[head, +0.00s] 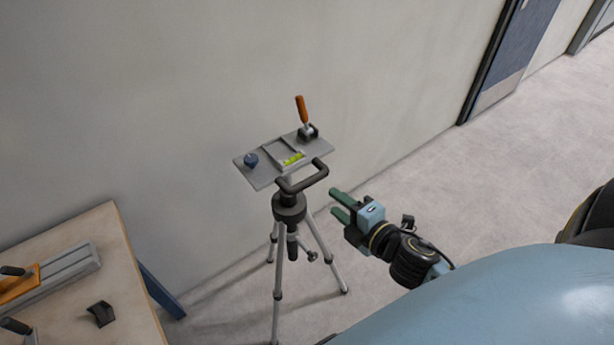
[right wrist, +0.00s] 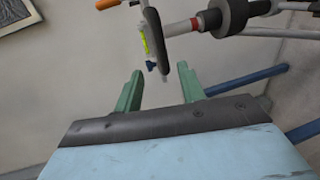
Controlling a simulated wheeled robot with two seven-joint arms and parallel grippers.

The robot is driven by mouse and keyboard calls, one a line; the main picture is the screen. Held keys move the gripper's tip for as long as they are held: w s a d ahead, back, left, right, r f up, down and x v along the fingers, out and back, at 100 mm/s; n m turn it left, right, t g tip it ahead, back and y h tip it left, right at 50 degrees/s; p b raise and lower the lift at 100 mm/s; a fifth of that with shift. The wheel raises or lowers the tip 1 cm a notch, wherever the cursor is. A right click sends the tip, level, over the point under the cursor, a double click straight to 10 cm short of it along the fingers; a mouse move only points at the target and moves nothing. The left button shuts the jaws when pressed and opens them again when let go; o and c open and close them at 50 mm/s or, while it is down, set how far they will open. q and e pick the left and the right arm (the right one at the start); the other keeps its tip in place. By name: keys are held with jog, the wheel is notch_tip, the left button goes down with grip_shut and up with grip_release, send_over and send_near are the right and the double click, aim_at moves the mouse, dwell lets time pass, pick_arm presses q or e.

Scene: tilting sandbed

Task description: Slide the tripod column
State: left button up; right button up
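The tripod (head: 289,210) stands upright on the floor near the wall. Its column carries a tilted grey platform (head: 262,176) with a yellow-green spirit level (head: 292,159), a blue knob (head: 251,160) and an orange-handled lever (head: 302,110). A dark U-shaped handle (head: 318,176) sticks out below the platform. My right gripper (head: 338,204) is open and empty, to the right of the handle and apart from it. In the right wrist view its green fingers (right wrist: 158,90) are spread, with the handle (right wrist: 155,45) and the pale column (right wrist: 180,27) beyond them. My left gripper is not in view.
A wooden table (head: 120,255) at the lower left bears a grey rail (head: 65,272) with an orange part and a small black piece (head: 101,313). The wall is close behind the tripod. Open floor (head: 420,185) lies to the right.

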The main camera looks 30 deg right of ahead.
aim_at(311, 184)
jog(key=x, duration=1.1)
jog(key=shift+w+p, duration=0.2)
jog(key=shift+p, duration=0.1)
grip_shut()
